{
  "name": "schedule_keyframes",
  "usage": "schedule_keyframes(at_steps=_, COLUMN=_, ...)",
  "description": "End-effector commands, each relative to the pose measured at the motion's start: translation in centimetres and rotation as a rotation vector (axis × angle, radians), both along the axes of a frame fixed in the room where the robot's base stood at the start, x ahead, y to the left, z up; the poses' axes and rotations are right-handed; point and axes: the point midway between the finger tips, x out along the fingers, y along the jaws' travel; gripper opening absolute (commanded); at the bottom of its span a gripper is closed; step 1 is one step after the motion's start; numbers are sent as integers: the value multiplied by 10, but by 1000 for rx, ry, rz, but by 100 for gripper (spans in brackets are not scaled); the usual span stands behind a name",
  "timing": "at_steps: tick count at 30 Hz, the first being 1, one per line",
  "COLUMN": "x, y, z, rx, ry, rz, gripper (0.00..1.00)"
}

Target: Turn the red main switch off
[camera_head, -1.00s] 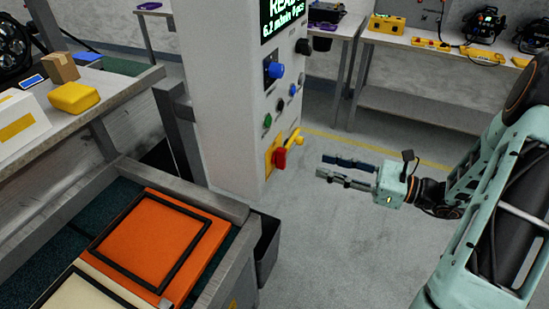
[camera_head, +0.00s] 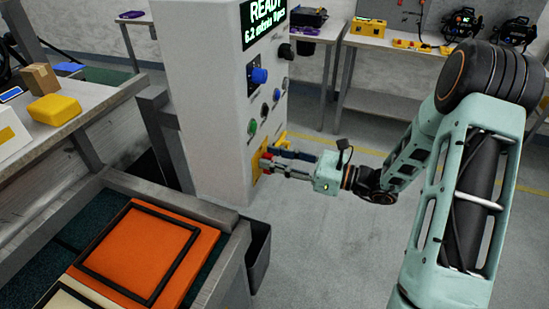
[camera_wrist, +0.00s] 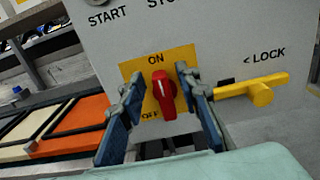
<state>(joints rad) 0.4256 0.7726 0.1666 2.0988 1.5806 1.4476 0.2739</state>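The red main switch (camera_wrist: 164,95) sits on a yellow plate (camera_wrist: 152,65) on the grey cabinet. In the wrist view its knob stands roughly upright, slightly tilted, with its white mark toward the "ON" label; another label lower left is partly hidden. My gripper (camera_wrist: 158,103) is open, one finger on each side of the knob, with visible gaps between fingers and knob. In the head view my gripper (camera_head: 272,161) reaches the cabinet's lower front, and its fingers mostly hide the red switch (camera_head: 265,162).
A yellow lock lever (camera_wrist: 262,92) sticks out just right of the switch, close to my right finger. The cabinet (camera_head: 215,100) has a blue knob (camera_head: 259,75) and several buttons above. A conveyor with an orange case (camera_head: 150,250) stands at left.

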Motion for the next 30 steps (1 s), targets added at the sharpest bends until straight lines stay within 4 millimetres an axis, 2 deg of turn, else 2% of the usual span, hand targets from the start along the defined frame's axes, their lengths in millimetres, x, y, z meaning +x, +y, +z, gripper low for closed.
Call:
schedule_keyframes(at_steps=4, x=0, y=0, z=0, rx=0, ry=0, rz=0, gripper=30)
schedule_keyframes(at_steps=12, x=0, y=0, z=0, rx=0, ry=0, rz=0, gripper=1)
schedule_keyframes(at_steps=23, x=-1, y=0, z=-1, rx=-8, ry=-22, rz=0, gripper=0)
schedule_keyframes(at_steps=30, x=-3, y=0, z=-3, rx=-48, ry=-132, rz=0, gripper=0)
